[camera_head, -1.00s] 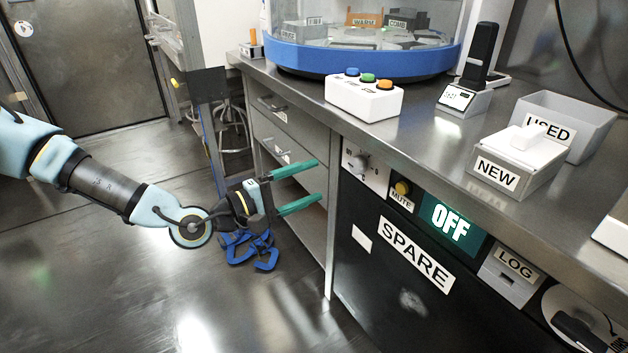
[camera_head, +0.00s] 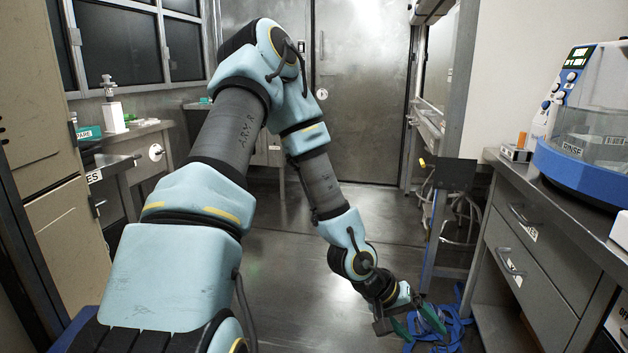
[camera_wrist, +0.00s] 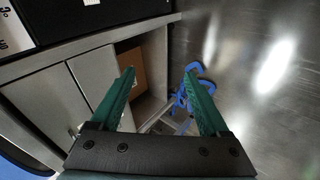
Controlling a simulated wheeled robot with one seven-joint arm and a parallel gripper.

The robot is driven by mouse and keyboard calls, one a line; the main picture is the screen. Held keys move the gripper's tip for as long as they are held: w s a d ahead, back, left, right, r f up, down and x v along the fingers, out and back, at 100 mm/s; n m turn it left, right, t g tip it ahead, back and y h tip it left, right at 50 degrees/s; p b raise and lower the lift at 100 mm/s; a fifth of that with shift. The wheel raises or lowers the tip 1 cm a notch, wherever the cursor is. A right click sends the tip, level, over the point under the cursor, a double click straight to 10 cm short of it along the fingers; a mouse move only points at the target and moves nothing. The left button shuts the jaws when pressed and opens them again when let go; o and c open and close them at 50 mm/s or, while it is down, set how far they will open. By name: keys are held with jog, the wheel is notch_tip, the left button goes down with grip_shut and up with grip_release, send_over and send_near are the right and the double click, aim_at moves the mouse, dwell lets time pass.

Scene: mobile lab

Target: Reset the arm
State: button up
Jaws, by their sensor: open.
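My gripper (camera_head: 420,328) hangs low in the head view, at the end of my arm, over the floor and left of the right-hand bench. Its two green fingers are apart. In the wrist view my gripper (camera_wrist: 166,100) shows both green fingers spread, with nothing between them. Blue clamp-like things (camera_head: 452,326) lie low behind the fingers; they also show beyond the right finger in the wrist view (camera_wrist: 190,90). My arm reaches up, bends at the elbow and comes down to the gripper.
The right bench (camera_head: 540,255) has drawers with handles and carries a blue-rimmed machine (camera_head: 590,150). A metal door (camera_head: 365,110) closes the far end. Another bench (camera_head: 125,150) stands at left. The floor (camera_head: 300,270) in the middle is clear.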

jog(key=w+a+r+t+y, duration=0.15)
jog(key=w+a, duration=0.25)
jog(key=a, duration=0.4)
jog(key=w+a+r+t+y, duration=0.1)
jog(key=w+a+r+y, duration=0.2)
jog(key=a, duration=0.4)
jog(key=s+a+r+n+y, duration=0.1)
jog(key=a+r+n+y, duration=0.1)
jog(key=a+r, duration=0.5)
jog(key=s+a+r+n+y, duration=0.1)
jog(key=a+r, duration=0.3)
jog(key=a, duration=0.6)
notch_tip(320, 180, up, 20)
jog(key=p, duration=2)
jog(key=shift+r+p, duration=0.2)
jog(key=shift+p, duration=0.1)
